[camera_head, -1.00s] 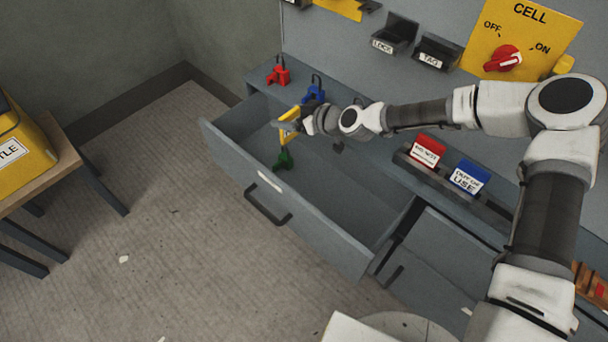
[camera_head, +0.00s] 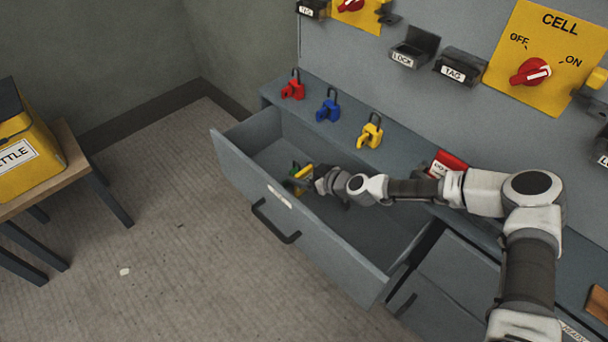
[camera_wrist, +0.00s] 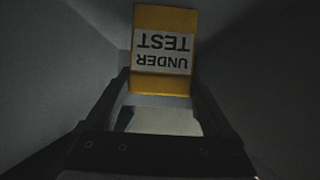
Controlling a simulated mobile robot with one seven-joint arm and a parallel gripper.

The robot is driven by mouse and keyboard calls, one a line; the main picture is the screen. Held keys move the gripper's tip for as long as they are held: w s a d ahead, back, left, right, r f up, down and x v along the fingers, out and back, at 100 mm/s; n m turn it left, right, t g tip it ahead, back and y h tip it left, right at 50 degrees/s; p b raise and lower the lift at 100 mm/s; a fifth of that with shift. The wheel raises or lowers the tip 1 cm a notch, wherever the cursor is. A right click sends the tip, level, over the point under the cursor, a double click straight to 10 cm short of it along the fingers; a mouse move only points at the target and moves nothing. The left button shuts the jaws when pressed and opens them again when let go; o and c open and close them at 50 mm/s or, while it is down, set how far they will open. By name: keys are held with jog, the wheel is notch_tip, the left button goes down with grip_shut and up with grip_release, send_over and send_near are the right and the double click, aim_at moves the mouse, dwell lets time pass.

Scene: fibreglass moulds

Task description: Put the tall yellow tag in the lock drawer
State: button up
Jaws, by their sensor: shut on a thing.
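The tall yellow tag (camera_wrist: 163,20) is yellow with a white label reading "UNDER TEST", upside down in the wrist view. My gripper (camera_head: 312,182) is shut on it, and the tag (camera_head: 302,173) shows at the fingertips in the head view. Gripper and tag are down inside the open grey drawer (camera_head: 295,238), near its left end. Whether the tag touches the drawer floor cannot be told. A green padlock (camera_head: 291,181) in the drawer is mostly hidden beside the tag.
Red (camera_head: 292,88), blue (camera_head: 328,108) and yellow (camera_head: 370,132) padlocks stand on the ledge behind the drawer. Holders marked LOCK (camera_head: 404,56) and TAG (camera_head: 453,72) are on the panel above. The drawer's right part is clear. A wooden table (camera_head: 75,160) stands at left.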

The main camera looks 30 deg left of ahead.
jog(key=shift+f, duration=0.15)
jog(key=o, duration=1.1)
jog(key=shift+c, duration=0.2)
jog(key=shift+r, duration=0.25)
jog(key=p+v, duration=0.2)
jog(key=v, duration=1)
jog(key=shift+p, duration=0.4)
